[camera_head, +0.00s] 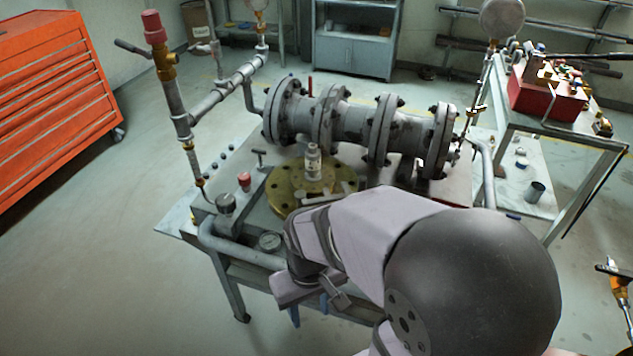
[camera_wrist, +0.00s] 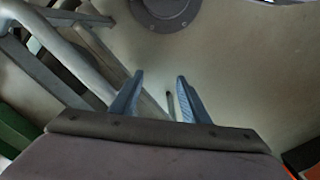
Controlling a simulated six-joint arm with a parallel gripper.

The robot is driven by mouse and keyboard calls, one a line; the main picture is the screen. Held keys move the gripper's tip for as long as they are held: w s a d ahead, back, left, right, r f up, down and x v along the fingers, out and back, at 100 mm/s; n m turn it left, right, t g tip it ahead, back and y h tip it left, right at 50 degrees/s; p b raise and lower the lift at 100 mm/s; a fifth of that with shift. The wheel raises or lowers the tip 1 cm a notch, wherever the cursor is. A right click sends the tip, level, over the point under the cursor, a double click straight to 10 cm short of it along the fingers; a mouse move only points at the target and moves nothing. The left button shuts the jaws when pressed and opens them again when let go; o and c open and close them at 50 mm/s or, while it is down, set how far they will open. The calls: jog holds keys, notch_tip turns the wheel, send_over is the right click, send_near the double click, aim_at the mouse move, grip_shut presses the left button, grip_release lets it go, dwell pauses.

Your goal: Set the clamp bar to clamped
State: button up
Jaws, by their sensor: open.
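My gripper (camera_wrist: 160,77) is open and empty, its two blue fingers apart in the wrist view. In the head view my gripper (camera_head: 309,311) hangs beside the front edge of the workbench, fingers pointing down. A brass flange disc (camera_head: 284,196) with bolt holes lies on the bench, with a small pale valve-like piece (camera_head: 313,162) upright on it. Pale flat metal bars (camera_head: 328,192) lie across the disc, partly hidden by my arm. A small T-handle (camera_head: 260,154) stands left of the disc. I cannot tell for certain which piece is the clamp bar, or its setting.
A flanged grey pipe assembly (camera_head: 352,121) spans the bench's back. A side table with a red box (camera_head: 545,98) stands right. Floor at left is clear.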

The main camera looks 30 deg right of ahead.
jog(key=shift+d+r+m+g+y+p, duration=0.2)
jog(key=shift+r+m+g+y+p, duration=0.3)
jog(key=shift+m, duration=0.4)
jog(key=shift+c, duration=0.2)
jog(key=w+d+r+m+t+y+p, duration=0.25)
jog(key=w+r+m+y+p, duration=0.2)
jog(key=m, duration=0.25)
jog(key=w+d+r+m+t+y+p, duration=0.1)
jog(key=w+d+r+m+y+p, duration=0.2)
jog(key=w+d+r+m+y, duration=0.25)
jog(key=w+d+m+t, duration=0.2)
jog(key=d+m+t, duration=0.3)
jog(key=d+m, duration=0.1)
jog(key=w+d+r+m+t+y, duration=0.1)
jog(key=w+d+m+t, duration=0.1)
jog(key=d+m+t, duration=0.3)
jog(key=d+m, duration=0.1)
jog(key=d, duration=0.3)
jog(key=shift+w+d+r+m+y+p, duration=0.2)
jog(key=shift+w+m+y+p, duration=0.1)
jog(key=shift+w+m+p, duration=0.1)
jog(key=shift+a+t, duration=0.15)
jog(key=shift+t, duration=0.1)
